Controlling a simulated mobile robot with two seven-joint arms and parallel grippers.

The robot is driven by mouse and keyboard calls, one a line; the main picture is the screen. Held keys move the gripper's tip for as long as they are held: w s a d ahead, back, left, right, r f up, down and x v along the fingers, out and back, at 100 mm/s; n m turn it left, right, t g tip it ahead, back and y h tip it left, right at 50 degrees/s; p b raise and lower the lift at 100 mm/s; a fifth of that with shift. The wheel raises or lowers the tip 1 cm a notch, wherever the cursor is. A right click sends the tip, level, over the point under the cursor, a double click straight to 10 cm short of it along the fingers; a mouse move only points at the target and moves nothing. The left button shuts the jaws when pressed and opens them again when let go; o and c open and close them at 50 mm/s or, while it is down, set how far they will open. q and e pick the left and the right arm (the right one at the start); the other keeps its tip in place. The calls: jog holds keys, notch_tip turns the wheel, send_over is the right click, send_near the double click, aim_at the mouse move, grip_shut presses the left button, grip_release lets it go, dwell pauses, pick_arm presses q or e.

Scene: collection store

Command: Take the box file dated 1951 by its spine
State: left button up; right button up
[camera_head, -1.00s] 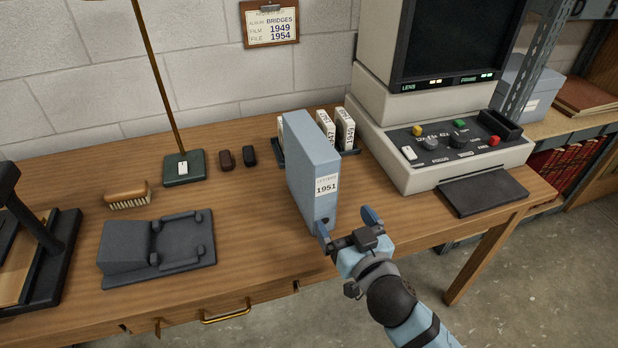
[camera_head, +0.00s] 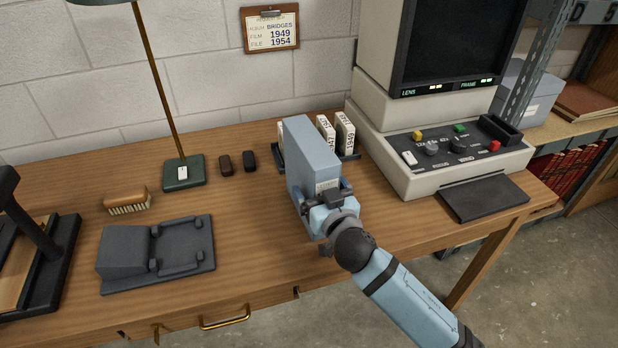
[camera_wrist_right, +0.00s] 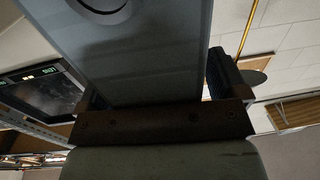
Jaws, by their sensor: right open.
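The blue-grey box file (camera_head: 309,147) stands upright on the wooden desk, its spine toward the front. In the head view my right gripper (camera_head: 323,196) is at the spine and hides most of the label, so the date cannot be read now. My right gripper is open, with its fingers on either side of the file. In the right wrist view the file (camera_wrist_right: 135,60) fills the space in front of the palm, and one finger (camera_wrist_right: 218,72) shows apart from its side. My left gripper is not in view.
A dark rack (camera_head: 348,155) with white film boxes (camera_head: 345,134) stands behind the file. The reader machine (camera_head: 445,155) is to the right. A lamp base (camera_head: 184,173), a brush (camera_head: 127,200) and a dark cradle (camera_head: 155,255) lie left. A clipboard (camera_head: 271,29) hangs on the wall.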

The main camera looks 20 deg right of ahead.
jog(key=c, duration=1.3)
jog(key=shift+r, duration=0.1)
